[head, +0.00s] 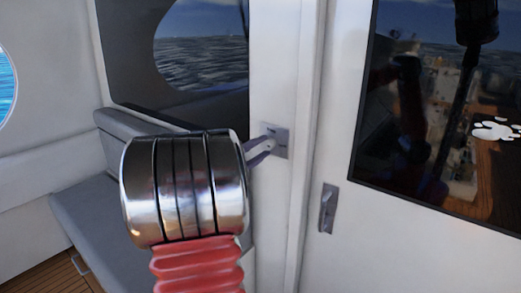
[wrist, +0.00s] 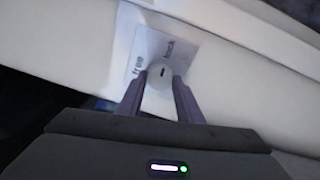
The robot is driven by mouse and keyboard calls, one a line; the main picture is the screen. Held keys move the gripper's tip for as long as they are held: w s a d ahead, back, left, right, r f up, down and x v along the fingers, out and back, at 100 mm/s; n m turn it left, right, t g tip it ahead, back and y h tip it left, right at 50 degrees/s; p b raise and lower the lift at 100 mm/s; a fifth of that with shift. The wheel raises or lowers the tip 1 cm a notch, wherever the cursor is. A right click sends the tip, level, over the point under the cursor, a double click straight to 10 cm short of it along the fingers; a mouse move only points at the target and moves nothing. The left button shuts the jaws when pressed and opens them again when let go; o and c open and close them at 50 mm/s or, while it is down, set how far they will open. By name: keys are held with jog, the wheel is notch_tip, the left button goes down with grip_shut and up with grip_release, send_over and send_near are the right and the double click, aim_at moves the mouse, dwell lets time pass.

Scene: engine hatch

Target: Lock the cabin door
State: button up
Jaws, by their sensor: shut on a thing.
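The white cabin door (head: 342,120) is on the right in the head view, with a dark window and a recessed grey handle (head: 327,208). A metal lock plate (head: 284,134) sits on the white frame left of the door. In the wrist view the plate (wrist: 183,50) carries small lettering on two sides and a round knob (wrist: 160,72) with a dark slot. My gripper (head: 263,146) reaches the plate. In the wrist view my gripper (wrist: 157,84) has one finger on each side of the knob, shut on it. My wrist hides part of the frame's left side.
A grey bench seat (head: 85,200) stands at the left, behind my arm, above a wooden floor (head: 60,278). A round window (head: 5,85) is at the far left. The door window (head: 440,150) shows reflections.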

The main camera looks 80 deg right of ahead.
jog(key=shift+f, duration=0.15)
jog(key=o, duration=1)
jog(key=shift+o, duration=0.2)
jog(key=shift+a, duration=0.15)
jog(key=v, duration=1.3)
jog(key=shift+w+a, duration=0.2)
